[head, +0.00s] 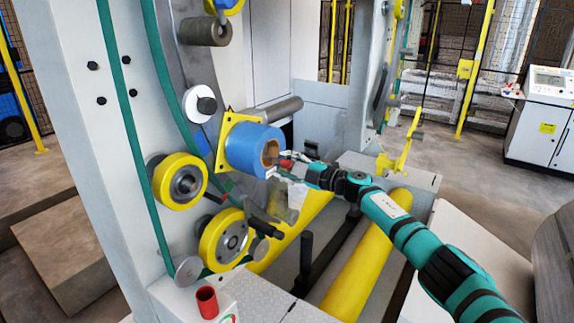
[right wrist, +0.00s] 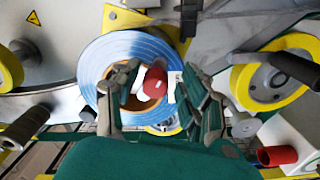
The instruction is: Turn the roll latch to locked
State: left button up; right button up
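The blue roll (head: 247,147) sits on its spindle on the machine face, in front of a yellow square plate. In the right wrist view the blue roll (right wrist: 95,62) shows nearly face-on with its brown core. The red and white roll latch (right wrist: 155,83) is at the core's middle, and its red part (head: 286,164) also shows in the head view. My right gripper (head: 285,166) is at the roll's face. In the wrist view its fingers (right wrist: 155,98) are apart, one on each side of the latch; contact is not clear. My left gripper is out of view.
Yellow rollers (head: 179,182) and (head: 224,240) are left of and below the roll. A red cup-like piece (head: 207,302) is on the ledge at the front. Dark posts and a long yellow roller (head: 368,258) lie under my right arm. A control cabinet (head: 540,125) stands far right.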

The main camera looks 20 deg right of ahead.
jog(key=shift+r, duration=0.15)
jog(key=shift+s+d, duration=0.15)
jog(key=shift+d, duration=0.05)
jog(key=v, duration=1.1)
jog(key=shift+s, duration=0.2)
jog(key=shift+d, duration=0.15)
